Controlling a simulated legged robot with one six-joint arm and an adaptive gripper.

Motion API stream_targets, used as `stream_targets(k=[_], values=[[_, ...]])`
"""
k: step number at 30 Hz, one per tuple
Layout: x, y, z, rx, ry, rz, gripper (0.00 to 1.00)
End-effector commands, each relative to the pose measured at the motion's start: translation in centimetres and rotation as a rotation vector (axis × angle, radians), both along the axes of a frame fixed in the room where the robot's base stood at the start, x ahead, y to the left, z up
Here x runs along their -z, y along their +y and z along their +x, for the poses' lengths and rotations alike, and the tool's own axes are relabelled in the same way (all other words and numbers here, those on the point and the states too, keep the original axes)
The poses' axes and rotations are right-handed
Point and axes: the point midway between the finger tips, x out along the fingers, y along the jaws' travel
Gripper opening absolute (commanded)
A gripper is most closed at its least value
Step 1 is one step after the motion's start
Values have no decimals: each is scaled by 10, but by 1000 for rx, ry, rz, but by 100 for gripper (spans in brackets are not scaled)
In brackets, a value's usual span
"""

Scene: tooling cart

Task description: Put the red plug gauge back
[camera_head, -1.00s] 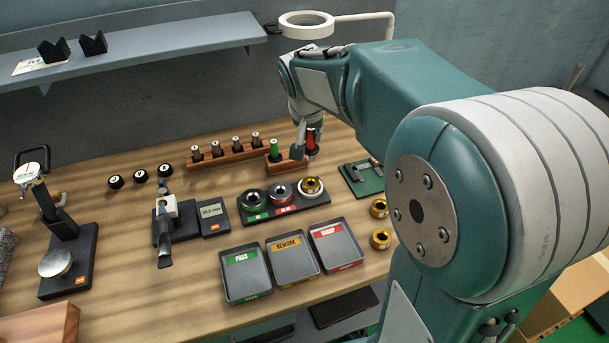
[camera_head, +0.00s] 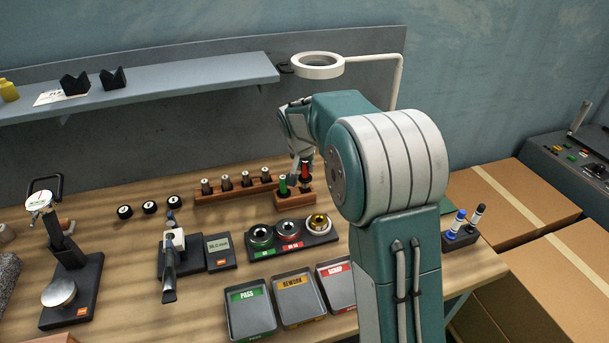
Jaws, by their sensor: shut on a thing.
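The red plug gauge (camera_head: 305,173) is upright at the right part of a small wooden block (camera_head: 296,206). My gripper (camera_head: 303,158) is shut on its upper end, partly hidden behind my own arm. The gauge's lower end meets the block in this view; I cannot tell whether it is fully seated in a hole. A green plug gauge (camera_head: 283,186) stands upright in the same block, just left of the red one.
A longer wooden rack (camera_head: 235,192) with several dark-handled gauges lies to the left. A ring gauge tray (camera_head: 325,238) is in front. Pass (camera_head: 249,314), rework and scrap trays line the front. A ring lamp (camera_head: 316,66) hangs above.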

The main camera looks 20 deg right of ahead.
Motion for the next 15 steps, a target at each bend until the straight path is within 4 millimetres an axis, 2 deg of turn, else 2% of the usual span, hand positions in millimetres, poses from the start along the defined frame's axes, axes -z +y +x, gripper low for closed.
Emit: stream_targets(k=[3, 9, 15], values=[[8, -1, 6, 0, 0, 0, 0], [36, -1, 6, -1, 2, -1, 0], [37, -1, 6, 0, -1, 0, 0]])
